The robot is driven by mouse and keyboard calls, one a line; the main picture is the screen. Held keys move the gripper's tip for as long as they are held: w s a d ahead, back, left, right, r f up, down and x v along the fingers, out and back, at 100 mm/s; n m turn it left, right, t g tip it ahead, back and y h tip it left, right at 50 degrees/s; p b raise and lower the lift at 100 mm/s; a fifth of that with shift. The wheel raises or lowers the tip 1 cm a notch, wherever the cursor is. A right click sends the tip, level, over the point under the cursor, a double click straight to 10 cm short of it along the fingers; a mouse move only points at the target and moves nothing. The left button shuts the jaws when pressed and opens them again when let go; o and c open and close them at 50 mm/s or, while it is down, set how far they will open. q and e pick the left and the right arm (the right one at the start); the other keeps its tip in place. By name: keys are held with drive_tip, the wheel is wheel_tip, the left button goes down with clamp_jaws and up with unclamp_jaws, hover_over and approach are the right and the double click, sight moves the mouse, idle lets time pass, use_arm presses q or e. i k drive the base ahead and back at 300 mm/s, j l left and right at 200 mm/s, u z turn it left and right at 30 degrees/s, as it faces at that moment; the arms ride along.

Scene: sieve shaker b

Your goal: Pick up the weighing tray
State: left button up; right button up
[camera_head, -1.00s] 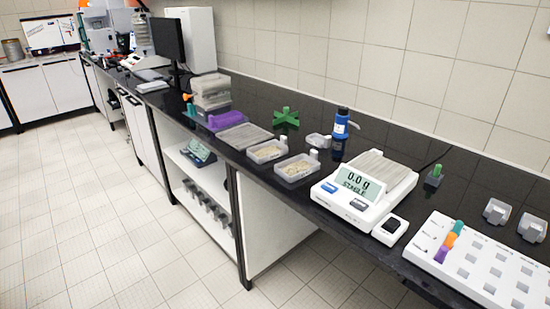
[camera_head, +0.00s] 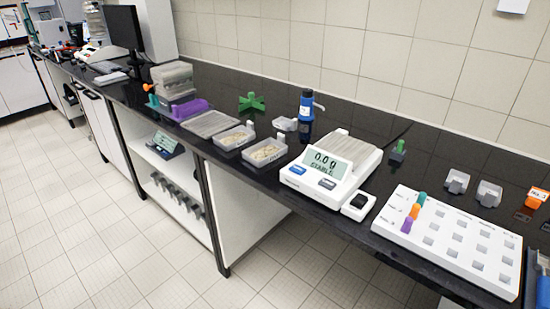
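Several small trays stand on the black bench, and I cannot tell for sure which is the weighing tray. Two clear trays with pale grainy material, one at the left (camera_head: 233,138) and one at the right (camera_head: 264,153), stand left of the balance. A small clear tray (camera_head: 284,125) stands behind them. Two small grey trays, one at the left (camera_head: 457,181) and one at the right (camera_head: 488,194), stand behind the white rack. The balance (camera_head: 330,167) reads 0.0 g, and its ribbed plate looks empty. Neither gripper is in view.
A white rack (camera_head: 452,240) with several coloured pieces stands at the right front. A blue bottle (camera_head: 306,105), a green cross-shaped piece (camera_head: 251,102) and a grey ribbed plate (camera_head: 211,123) stand farther left. A dark and blue object is cut off at the right edge.

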sight(287, 125)
drive_tip(key=i+j+z, duration=0.1)
drive_tip(key=z, duration=0.3)
drive_tip(key=i+j+z, duration=0.1)
drive_tip(key=z, duration=0.3)
drive_tip(key=i+j+z, duration=0.1)
drive_tip(key=j+z, duration=0.25)
drive_tip(key=z, duration=0.4)
drive_tip(key=i+j, duration=0.05)
drive_tip(key=j, duration=0.05)
